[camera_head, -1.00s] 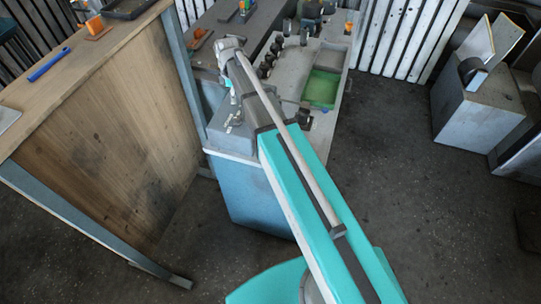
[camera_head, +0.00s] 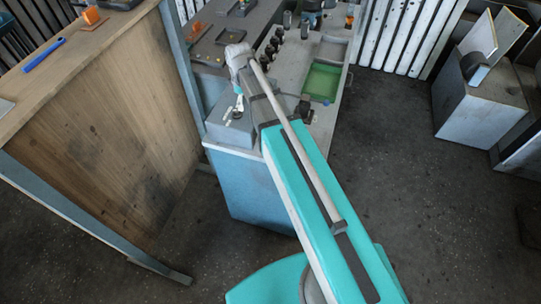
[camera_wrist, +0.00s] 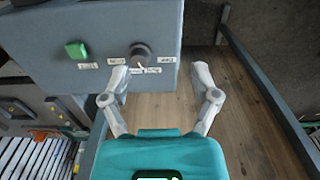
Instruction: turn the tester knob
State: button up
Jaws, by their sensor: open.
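The tester is a grey box (camera_head: 228,132) on the near end of the bench in the head view, partly hidden by my arm. In the wrist view its grey panel (camera_wrist: 95,22) carries a dark round knob (camera_wrist: 140,53) with a light pointer mark and small white labels around it. My gripper (camera_wrist: 160,72) is open and empty, its two fingers spread. The knob shows beyond the fingers, nearer the left one. I cannot tell whether a finger touches the panel. In the head view my gripper is small, at the tester, and its fingers are hard to make out.
A green square button (camera_wrist: 76,50) sits left of the knob. The bench holds a green tray (camera_head: 321,82) and several dark knobs. A wooden-sided table (camera_head: 100,110) with a blue tool (camera_head: 44,55) stands to the left.

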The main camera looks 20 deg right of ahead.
jog(key=s+d+f+m+b, duration=0.2)
jog(key=s+f+m+b, duration=0.3)
jog(key=s, duration=0.3)
jog(key=s+d+f+m+b, duration=0.2)
jog(key=s+f+m+b, duration=0.3)
jog(key=s, duration=0.3)
jog(key=shift+s+d+f+m, duration=0.25)
jog(key=shift+d+f+m, duration=0.15)
jog(key=shift+m, duration=0.3)
